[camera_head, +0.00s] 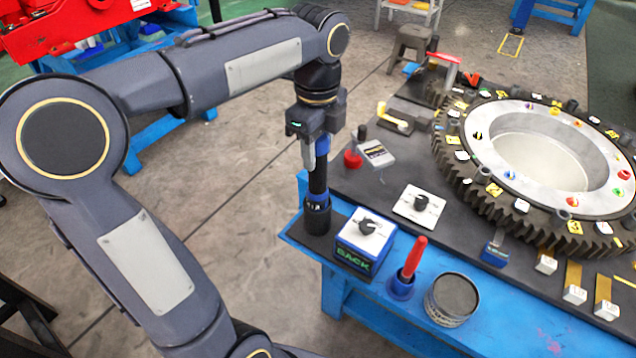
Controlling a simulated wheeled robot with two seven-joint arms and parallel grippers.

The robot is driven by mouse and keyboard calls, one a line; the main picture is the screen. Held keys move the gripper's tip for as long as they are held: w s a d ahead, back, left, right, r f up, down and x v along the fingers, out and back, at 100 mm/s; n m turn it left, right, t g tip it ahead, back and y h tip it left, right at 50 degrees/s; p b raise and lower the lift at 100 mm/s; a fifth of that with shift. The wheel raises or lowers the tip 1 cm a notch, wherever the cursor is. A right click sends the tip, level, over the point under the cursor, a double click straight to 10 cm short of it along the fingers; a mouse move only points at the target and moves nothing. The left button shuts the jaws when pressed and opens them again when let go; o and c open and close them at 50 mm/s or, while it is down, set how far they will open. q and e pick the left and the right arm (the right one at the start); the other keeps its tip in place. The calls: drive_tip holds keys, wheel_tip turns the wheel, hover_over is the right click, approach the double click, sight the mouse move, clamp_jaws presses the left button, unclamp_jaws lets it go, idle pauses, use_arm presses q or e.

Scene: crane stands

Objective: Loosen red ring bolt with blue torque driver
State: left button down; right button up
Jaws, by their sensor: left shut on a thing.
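My left gripper (316,150) points down at the near left corner of the blue table and is shut on the blue torque driver (322,146). Its blue part shows between the fingers and its dark shaft runs down upright into a black cup-like holder (317,217); its tip is hidden there. The large dark gear (470,195) with a pale ring (525,190) lies on the table to the right. Small coloured bolts sit around the ring, including red ones on its right side (624,174) and near side (572,201). My right gripper is not in view.
A blue box with a black knob (362,262) stands close right of the driver. Labelled blocks line the gear's near side.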

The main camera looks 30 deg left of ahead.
use_arm(q)
drive_tip(key=shift+r+p, duration=5.5)
drive_tip(key=shift+r, duration=0.3)
drive_tip(key=shift+f, duration=0.1)
